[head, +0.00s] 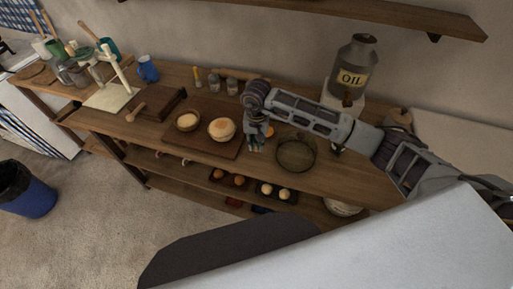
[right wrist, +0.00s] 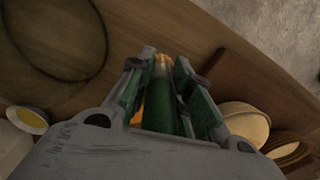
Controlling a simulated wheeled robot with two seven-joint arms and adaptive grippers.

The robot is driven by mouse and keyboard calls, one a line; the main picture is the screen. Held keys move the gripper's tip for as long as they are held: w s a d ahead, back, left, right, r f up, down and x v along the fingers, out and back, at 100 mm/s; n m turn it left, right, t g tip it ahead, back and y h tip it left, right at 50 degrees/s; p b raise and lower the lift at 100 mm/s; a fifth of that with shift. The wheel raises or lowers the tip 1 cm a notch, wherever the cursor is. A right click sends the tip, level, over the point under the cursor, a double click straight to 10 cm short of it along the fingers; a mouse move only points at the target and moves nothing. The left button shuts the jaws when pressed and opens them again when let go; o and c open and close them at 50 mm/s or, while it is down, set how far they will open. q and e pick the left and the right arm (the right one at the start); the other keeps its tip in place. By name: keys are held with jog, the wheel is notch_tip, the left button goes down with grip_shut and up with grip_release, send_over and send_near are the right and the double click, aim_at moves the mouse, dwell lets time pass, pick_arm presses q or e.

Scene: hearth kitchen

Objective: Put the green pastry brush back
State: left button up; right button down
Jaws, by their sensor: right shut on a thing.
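My right gripper (head: 256,147) is over the wooden counter, between the board with bowls and the round sieve-like ring. In the right wrist view the gripper (right wrist: 160,72) is shut on the green pastry brush (right wrist: 163,105). The brush's green shaft lies between the two fingers, with orange-yellow showing at its far end and beside it. In the head view the brush is mostly hidden by the gripper, and I cannot tell whether it touches the counter. My left gripper is not in view.
A dark board (head: 222,148) carries a small bowl (head: 187,122) and a larger round one (head: 221,128). The dark ring (head: 296,168) lies right of the gripper. Small jars (head: 214,83) stand at the back. An oil can (head: 354,68) stands back right, beneath a wall shelf (head: 330,12).

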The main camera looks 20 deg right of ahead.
aim_at(256, 148)
jog(key=shift+f+p, duration=0.35)
jog(key=shift+f, duration=1.35)
jog(key=shift+f, duration=0.25)
jog(key=c, duration=1.3)
grip_release()
jog(key=shift+r, duration=0.25)
jog(key=shift+s+r+b, duration=0.1)
jog(key=shift+r+b, duration=1.1)
jog(key=shift+r, duration=4.75)
jog(key=shift+f, duration=0.1)
